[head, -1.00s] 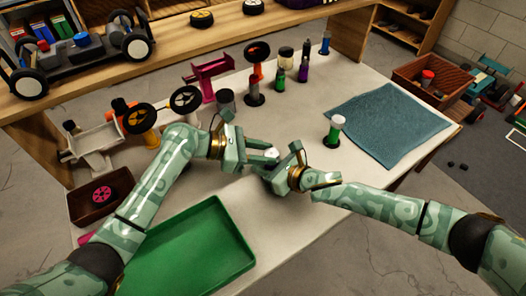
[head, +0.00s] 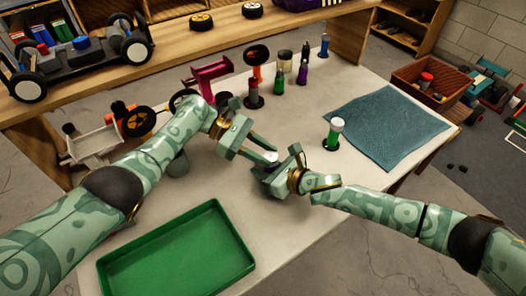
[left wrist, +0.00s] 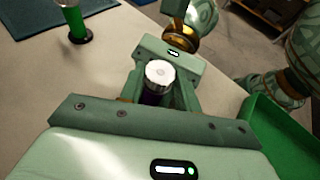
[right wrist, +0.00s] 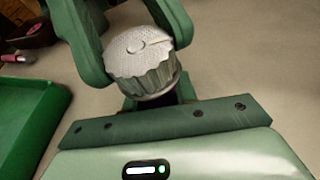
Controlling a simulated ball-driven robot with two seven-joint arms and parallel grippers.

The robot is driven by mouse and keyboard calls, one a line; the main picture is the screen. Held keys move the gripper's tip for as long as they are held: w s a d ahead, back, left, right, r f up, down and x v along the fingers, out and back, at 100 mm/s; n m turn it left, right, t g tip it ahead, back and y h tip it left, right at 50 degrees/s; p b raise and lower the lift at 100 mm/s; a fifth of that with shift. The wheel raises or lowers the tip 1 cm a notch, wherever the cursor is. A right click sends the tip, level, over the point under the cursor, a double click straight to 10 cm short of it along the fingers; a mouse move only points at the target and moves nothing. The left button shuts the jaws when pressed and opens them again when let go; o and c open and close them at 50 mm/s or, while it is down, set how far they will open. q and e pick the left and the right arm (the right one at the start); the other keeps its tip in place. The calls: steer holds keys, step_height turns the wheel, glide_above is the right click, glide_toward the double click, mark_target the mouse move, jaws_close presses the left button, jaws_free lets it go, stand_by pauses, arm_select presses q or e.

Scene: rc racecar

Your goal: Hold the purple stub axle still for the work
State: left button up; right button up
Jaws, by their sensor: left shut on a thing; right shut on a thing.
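The purple stub axle (right wrist: 174,97) shows as a small dark purple piece below a silver ribbed cap (right wrist: 142,62); in the left wrist view the cap's pale round top (left wrist: 160,73) faces up. In the head view only the pale top (head: 271,157) shows between my grippers. My left gripper (head: 264,153) is shut on the ribbed cap, its fingers on either side. My right gripper (head: 262,168) is shut on the axle from the other side. Both hold it just above the table. Most of the axle is hidden by the fingers.
A green tray (head: 247,270) lies at the table's front left. A green bottle with a white cap (head: 333,133) stands right of the grippers, before a blue cloth (head: 385,125). Several coloured bottles and a pink stand (head: 208,75) are behind.

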stand_by(0.4)
arm_select(q)
steer(key=o, duration=1)
steer(key=shift+a, duration=0.15)
steer(key=v, duration=0.7)
steer(key=shift+w+a, duration=0.1)
steer(key=shift+a, duration=0.05)
